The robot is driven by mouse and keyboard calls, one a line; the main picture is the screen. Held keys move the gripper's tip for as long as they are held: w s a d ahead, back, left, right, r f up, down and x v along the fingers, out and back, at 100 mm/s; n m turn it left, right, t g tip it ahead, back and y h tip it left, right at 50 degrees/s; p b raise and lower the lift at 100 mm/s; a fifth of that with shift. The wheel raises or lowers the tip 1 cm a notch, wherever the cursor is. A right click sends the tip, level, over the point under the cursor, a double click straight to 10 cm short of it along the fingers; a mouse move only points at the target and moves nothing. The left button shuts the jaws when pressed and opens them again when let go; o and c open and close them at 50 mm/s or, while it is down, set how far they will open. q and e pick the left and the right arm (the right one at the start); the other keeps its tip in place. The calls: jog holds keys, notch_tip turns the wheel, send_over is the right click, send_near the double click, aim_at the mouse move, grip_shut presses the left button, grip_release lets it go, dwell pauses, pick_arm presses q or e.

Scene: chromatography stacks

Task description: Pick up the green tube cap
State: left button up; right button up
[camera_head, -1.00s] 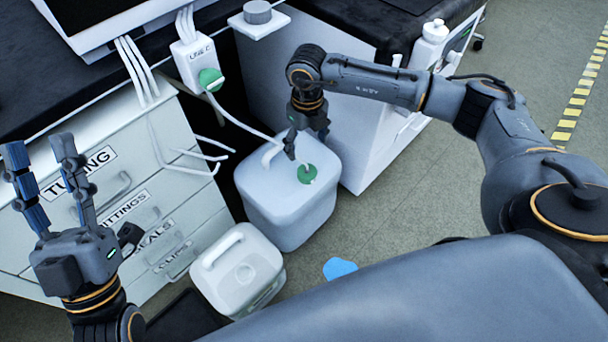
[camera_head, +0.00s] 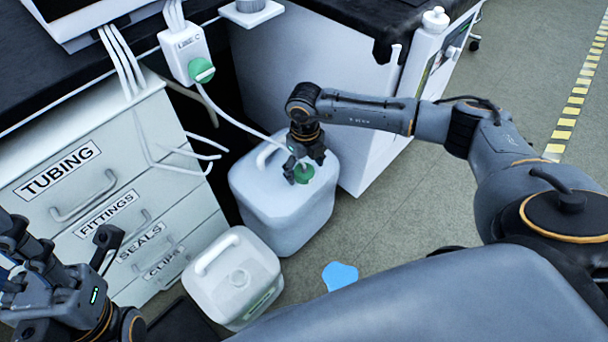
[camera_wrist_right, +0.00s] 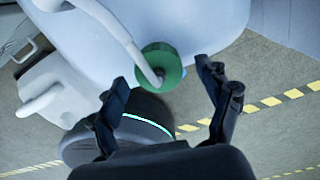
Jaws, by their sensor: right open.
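A green tube cap (camera_head: 306,174) sits on top of the large white jug (camera_head: 283,212), with a white tube running into it. It also shows in the right wrist view (camera_wrist_right: 170,62), just ahead of my fingers. My right gripper (camera_head: 301,172) is at the cap, pointing down, and partly hides it. In the wrist view my right gripper (camera_wrist_right: 163,76) is open, with one finger toward each side of the cap and gaps between. My left gripper (camera_head: 30,260) is at the lower left edge, partly cut off; its opening is unclear.
Another green cap (camera_head: 201,70) is on the white LINE C box (camera_head: 184,45). A smaller white jug (camera_head: 237,275) stands in front of the large one. Labelled drawers (camera_head: 110,190) are at left. A blue patch (camera_head: 340,275) lies on the floor.

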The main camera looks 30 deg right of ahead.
jog(key=shift+f, duration=0.4)
jog(key=shift+r, duration=0.1)
jog(key=c, duration=1.3)
